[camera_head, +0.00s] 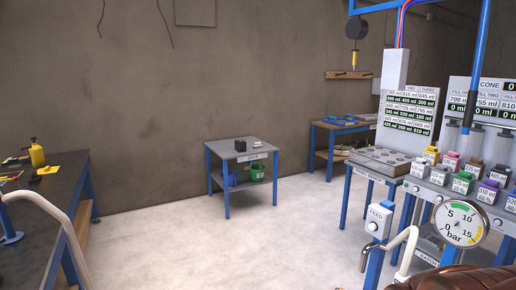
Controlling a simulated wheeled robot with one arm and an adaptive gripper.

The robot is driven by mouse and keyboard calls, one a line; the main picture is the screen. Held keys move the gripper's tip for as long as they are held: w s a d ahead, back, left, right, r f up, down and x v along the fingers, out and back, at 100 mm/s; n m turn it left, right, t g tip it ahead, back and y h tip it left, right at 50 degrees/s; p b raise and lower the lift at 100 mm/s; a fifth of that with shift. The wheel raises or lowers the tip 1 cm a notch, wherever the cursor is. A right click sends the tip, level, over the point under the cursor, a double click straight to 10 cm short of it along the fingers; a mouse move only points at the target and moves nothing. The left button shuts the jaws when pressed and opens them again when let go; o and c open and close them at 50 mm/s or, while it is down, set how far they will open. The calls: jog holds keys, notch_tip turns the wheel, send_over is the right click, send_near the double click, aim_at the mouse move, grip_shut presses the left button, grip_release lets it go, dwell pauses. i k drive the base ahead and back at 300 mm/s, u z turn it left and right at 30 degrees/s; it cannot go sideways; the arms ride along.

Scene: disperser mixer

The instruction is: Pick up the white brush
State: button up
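I cannot clearly make out a white brush. A small whitish item (262,143) lies on top of the small blue-legged table (226,158) in the middle of the room; it is too small to tell whether it is the brush. A dark box (241,145) stands to its left on the same top. My gripper is not in view.
A green bucket (257,173) sits on the table's lower shelf. A dark workbench (45,210) with a yellow bottle (37,154) is at left. A dispensing station with a pressure gauge (460,222) fills the right. The pale floor (210,248) between is clear.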

aim_at(257, 145)
jog(key=u, duration=0.4)
jog(key=i, duration=4.25)
jog(key=z, duration=1.5)
jog(key=i, duration=3.95)
jog(key=u, duration=1.05)
